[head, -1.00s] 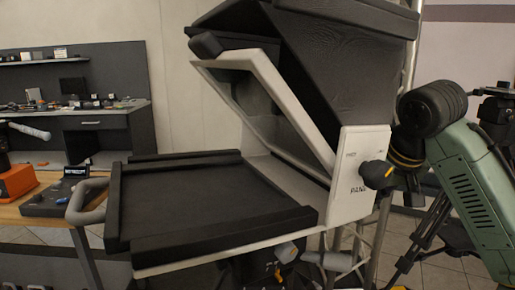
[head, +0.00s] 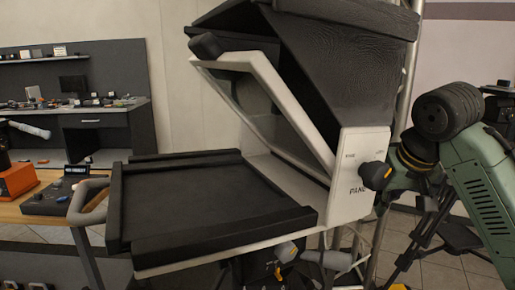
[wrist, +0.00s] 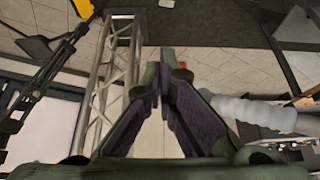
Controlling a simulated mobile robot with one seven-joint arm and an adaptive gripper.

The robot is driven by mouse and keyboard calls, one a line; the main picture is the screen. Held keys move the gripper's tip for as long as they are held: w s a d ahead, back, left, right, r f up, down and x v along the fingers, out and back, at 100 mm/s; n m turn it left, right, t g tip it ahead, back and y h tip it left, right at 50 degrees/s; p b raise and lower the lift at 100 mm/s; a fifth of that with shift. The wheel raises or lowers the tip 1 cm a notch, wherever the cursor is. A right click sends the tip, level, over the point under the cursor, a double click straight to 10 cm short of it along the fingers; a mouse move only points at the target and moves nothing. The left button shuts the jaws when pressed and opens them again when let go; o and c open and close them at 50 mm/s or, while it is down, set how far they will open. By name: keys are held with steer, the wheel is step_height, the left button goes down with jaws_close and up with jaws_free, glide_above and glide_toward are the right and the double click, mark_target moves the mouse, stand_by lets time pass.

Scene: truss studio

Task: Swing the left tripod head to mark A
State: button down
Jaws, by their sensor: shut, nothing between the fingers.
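My gripper (wrist: 160,85) shows in the wrist view with its fingertips together and nothing between them. A grey ribbed handle (wrist: 258,112) lies to its right in that view, apart from the fingertips. In the head view, a black tripod head (head: 262,274) is partly visible under the teleprompter (head: 215,238), with a grey and yellow-tipped knob (head: 286,252) and a grey bar beside it (head: 328,259). I cannot make out mark A.
The teleprompter's black tray and hood fill the middle. A metal truss (wrist: 112,90) rises left of my gripper in the wrist view. Black tripod legs (head: 425,240) stand at right. A table (head: 50,210) with an orange box (head: 17,179) is at left.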

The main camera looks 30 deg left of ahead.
steer(key=shift+s+d, duration=0.1)
steer(key=shift+d, duration=0.55)
steer(key=shift+d, duration=0.2)
steer(key=shift+s+d+p, duration=0.2)
steer(key=shift+d+p, duration=0.25)
steer(key=shift+d, duration=0.45)
steer(key=shift+d, duration=0.1)
steer(key=shift+s+d+p, duration=0.15)
steer(key=shift+d+p, duration=0.15)
steer(key=shift+d, duration=0.7)
steer(key=shift+d, duration=0.25)
steer(key=shift+s+d+p, duration=0.15)
steer(key=shift+d+p, duration=0.15)
steer(key=shift+d, duration=0.55)
steer(key=shift+d, duration=0.1)
